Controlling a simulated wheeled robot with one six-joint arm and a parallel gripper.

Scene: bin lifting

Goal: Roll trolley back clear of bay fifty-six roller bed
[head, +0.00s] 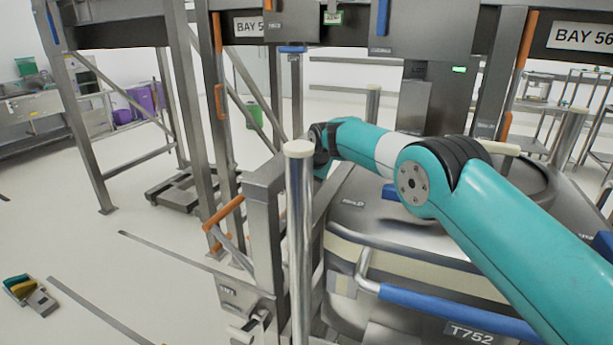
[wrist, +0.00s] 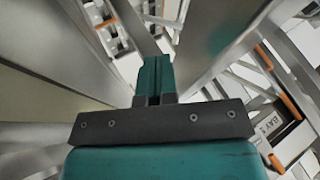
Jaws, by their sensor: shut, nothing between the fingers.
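A steel unit with the plate T752 (head: 470,333), which looks like the trolley, stands at the lower right, close in front of me. It has a bent rail with a blue grip (head: 455,310) and a broad metal top. My arm crosses over it. A BAY 56 sign (head: 584,38) is on the frame beam at the upper right. I cannot pick out the roller bed or tell how far the trolley stands from it. My gripper (wrist: 155,78) shows in the wrist view with its teal fingers together and nothing between them. In the head view its fingers are hidden.
A chrome post with a cream cap (head: 300,230) stands just left of my arm. Steel uprights with orange handles (head: 219,100) rise beyond it. A low wheeled dolly (head: 180,188) stands at the left. Open floor (head: 80,240) lies left, with a small coloured object (head: 30,295) on it.

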